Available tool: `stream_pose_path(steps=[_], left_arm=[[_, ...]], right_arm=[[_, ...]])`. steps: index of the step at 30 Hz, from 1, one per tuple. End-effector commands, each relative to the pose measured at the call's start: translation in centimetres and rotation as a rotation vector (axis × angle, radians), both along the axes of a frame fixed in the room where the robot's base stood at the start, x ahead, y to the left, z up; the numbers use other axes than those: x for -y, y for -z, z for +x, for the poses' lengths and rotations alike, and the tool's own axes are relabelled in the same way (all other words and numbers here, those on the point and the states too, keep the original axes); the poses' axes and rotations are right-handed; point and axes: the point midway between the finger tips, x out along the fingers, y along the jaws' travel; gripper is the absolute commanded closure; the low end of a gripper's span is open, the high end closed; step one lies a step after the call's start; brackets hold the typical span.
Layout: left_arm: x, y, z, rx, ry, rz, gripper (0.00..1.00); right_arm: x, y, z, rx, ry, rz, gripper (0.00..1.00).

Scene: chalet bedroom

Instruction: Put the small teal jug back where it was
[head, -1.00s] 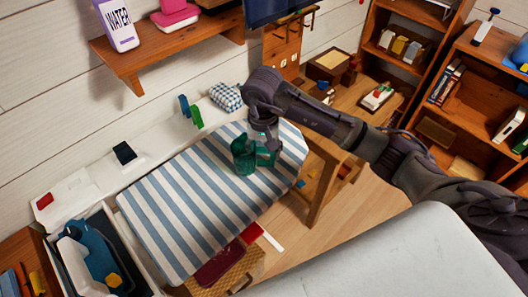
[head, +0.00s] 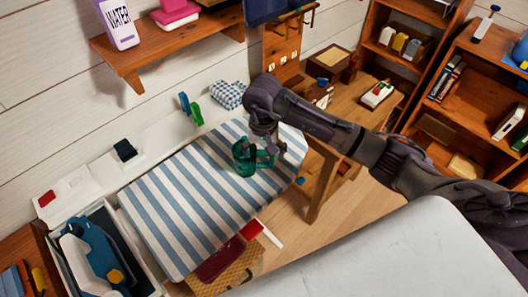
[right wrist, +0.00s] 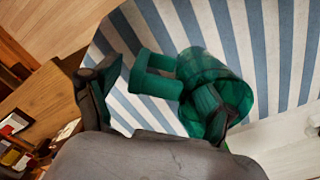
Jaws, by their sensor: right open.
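The small teal jug (head: 243,160) stands on the blue-and-white striped cloth (head: 185,200), near its right end. Its handle points toward my right gripper (head: 268,147), which is open around the handle side from above. In the right wrist view, the jug (right wrist: 222,70) lies beyond the fingers with its handle (right wrist: 155,75) in the gap between them. One finger of the right gripper (right wrist: 150,100) is left of the handle, clear of it. The other overlaps the jug's body; I cannot tell whether it touches. My left gripper is out of view.
A checkered cloth bundle (head: 228,95) and a green object (head: 197,115) sit behind the striped cloth. A wooden desk (head: 345,105) stands to the right, with shelves (head: 475,90) beyond. The striped cloth left of the jug is clear.

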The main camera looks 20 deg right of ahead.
Motion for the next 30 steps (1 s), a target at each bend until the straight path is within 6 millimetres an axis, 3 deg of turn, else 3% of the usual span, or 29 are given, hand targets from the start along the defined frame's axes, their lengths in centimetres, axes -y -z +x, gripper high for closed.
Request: stream_pose_path(steps=[3, 7, 15, 21, 30], left_arm=[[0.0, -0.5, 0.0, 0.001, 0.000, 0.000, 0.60], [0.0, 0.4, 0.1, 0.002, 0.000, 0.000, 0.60], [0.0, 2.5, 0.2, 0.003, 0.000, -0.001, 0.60], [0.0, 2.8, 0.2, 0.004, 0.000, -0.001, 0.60], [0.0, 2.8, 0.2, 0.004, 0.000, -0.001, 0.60]], right_arm=[[0.0, -0.4, 0.0, 0.000, 0.000, 0.001, 0.17], [0.0, -1.7, 0.2, 0.005, 0.000, 0.000, 0.17], [-0.1, -7.6, 0.2, 0.008, 0.000, -0.002, 0.17], [-0.1, -11.1, 0.2, 0.004, 0.000, -0.002, 0.17], [-0.2, -12.3, 0.1, -0.001, 0.000, 0.000, 0.17]])
